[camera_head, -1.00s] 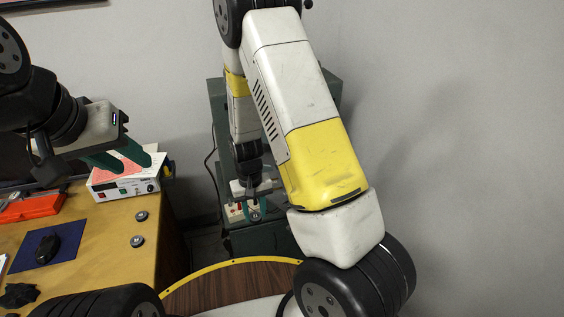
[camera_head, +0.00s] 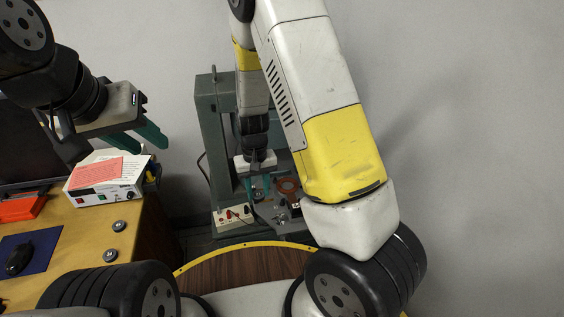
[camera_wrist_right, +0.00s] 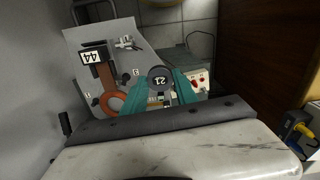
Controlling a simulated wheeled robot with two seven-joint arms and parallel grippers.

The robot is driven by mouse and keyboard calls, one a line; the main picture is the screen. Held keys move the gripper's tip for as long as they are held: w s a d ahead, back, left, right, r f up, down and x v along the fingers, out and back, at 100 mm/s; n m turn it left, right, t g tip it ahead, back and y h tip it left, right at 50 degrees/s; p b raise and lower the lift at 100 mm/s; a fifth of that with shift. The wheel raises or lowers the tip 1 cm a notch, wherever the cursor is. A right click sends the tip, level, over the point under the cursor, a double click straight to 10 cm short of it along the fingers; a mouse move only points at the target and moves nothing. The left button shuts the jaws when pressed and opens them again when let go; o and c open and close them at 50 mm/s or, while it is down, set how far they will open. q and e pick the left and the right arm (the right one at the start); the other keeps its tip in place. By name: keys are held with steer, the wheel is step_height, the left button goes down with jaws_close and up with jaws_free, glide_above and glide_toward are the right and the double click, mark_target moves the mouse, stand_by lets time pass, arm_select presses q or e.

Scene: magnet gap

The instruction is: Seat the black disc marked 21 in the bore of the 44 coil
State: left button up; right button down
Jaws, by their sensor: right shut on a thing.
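The black disc marked 21 (camera_wrist_right: 160,77) is held between the teal fingertips of my right gripper (camera_wrist_right: 160,86), its number facing the right wrist camera. In the head view my right gripper (camera_head: 259,186) hangs pointing down in front of the green frame. The orange ring coil (camera_wrist_right: 113,103) is on a grey plate, below the white label 44 (camera_wrist_right: 92,57), to the left of the disc in the wrist view. The coil also shows in the head view (camera_head: 287,186), right of the gripper. The disc is apart from the coil. My left gripper (camera_head: 137,141) is open and empty above the desk.
A green frame (camera_head: 210,135) stands behind my right gripper, with a white switch box (camera_head: 233,216) at its foot. The wooden desk (camera_head: 75,240) at left carries a white instrument (camera_head: 105,190), two small round discs (camera_head: 119,225) and a mouse (camera_head: 20,259).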

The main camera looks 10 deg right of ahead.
glide_above(287, 186)
steer(key=shift+s+a+f, duration=0.3)
steer(key=shift+s+f, duration=0.05)
steer(key=shift+f, duration=0.25)
steer(key=f, duration=0.3)
steer(key=shift+w+d, duration=0.2)
steer(key=shift+d, duration=0.15)
steer(key=shift+f, duration=0.3)
steer(key=shift+f, duration=0.25)
